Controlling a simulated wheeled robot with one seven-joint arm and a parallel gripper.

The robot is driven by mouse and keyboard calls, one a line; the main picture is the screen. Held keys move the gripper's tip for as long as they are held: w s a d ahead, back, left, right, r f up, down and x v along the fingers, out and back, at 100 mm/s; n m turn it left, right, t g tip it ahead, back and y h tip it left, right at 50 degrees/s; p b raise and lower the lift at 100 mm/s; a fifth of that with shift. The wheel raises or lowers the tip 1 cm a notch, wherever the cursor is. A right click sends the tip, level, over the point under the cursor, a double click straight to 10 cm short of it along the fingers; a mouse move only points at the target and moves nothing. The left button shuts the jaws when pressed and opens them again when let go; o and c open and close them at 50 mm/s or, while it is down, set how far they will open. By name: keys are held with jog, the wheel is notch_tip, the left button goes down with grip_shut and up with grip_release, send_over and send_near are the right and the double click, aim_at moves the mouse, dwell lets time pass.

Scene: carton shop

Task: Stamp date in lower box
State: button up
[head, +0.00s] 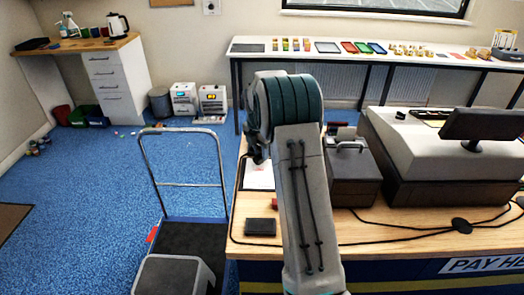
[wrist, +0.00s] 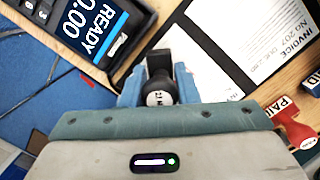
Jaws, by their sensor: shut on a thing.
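My gripper (wrist: 159,84) shows in the wrist view, its blue fingers shut on a black stamp (wrist: 160,97) with a round knob and a small white label, seen from above. The label seems to show a date but is too small to read surely. The invoice (wrist: 232,60) lies on a black clipboard (wrist: 185,28) just beyond and right of the stamp. Its lower box cannot be made out. Whether the stamp touches anything is hidden.
A red PAID stamp (wrist: 291,130) stands at the right of the wrist view. A card terminal (wrist: 84,30) is at upper left. In the head view a dark pad-like item (head: 260,227), a cash box (head: 352,178) and a till (head: 440,160) occupy the counter. A trolley (head: 180,238) stands left.

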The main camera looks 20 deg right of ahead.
jog(key=shift+s+f, duration=0.1)
jog(key=shift+f, duration=0.6)
dwell(1.2)
jog(key=shift+r+p, duration=2.3)
jog(key=shift+r, duration=1.35)
